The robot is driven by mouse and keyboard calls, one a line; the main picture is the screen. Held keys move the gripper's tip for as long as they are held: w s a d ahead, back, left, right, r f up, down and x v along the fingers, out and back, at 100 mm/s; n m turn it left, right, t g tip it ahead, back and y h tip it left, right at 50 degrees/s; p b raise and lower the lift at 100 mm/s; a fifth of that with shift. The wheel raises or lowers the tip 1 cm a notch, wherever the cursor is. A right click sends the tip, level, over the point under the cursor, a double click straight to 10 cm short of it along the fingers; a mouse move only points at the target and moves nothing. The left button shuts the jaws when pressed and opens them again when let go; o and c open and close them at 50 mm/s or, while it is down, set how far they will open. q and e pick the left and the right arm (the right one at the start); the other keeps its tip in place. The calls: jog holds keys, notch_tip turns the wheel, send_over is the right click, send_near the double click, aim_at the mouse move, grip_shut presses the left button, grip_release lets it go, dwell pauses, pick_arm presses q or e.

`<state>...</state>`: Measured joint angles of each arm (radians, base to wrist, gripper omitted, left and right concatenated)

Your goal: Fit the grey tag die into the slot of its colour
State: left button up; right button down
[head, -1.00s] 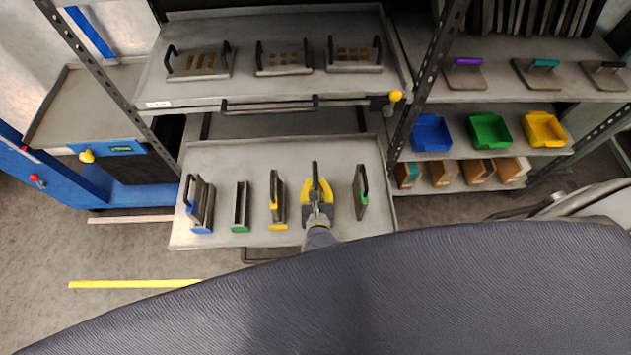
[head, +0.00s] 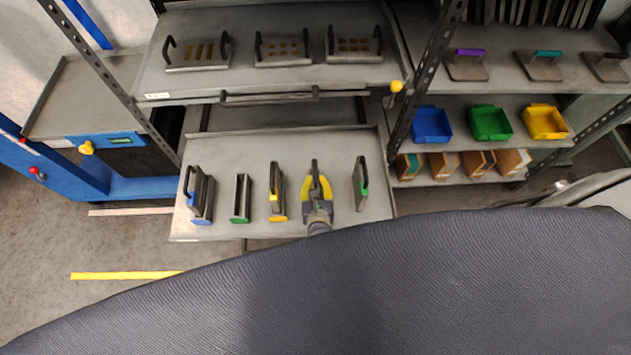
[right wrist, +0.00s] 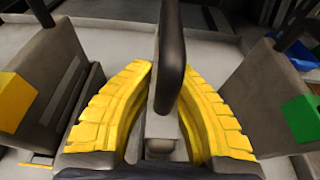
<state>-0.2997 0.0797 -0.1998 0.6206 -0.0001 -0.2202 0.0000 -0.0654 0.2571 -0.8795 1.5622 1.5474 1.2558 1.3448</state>
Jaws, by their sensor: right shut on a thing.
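My right gripper (head: 318,192) has yellow fingers shut on the dark handle of an upright die (right wrist: 170,60), between the yellow-tag die and the green-tag die. The held die's tag is hidden, and I cannot tell whether it stands in a slot. On the pull-out tray (head: 340,222), from the left, stand a blue-fronted slot (head: 201,220) with a die in it, an empty green-fronted slot (head: 241,205), and a yellow-fronted slot (head: 278,217) holding a yellow-tag die (head: 274,185). A green-tag die (head: 361,182) stands at the right. My left gripper is not in view.
An upper shelf (head: 235,82) holds several plates with dark handles. Blue (head: 432,125), green (head: 490,124) and yellow (head: 545,122) bins stand on the right rack. The neighbouring dies stand close on both sides of my right gripper.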

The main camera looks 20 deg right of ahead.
jog(key=c, duration=1.5)
grip_release()
jog(key=shift+o, duration=0.2)
jog(key=v, duration=1.2)
jog(key=shift+r, duration=0.15)
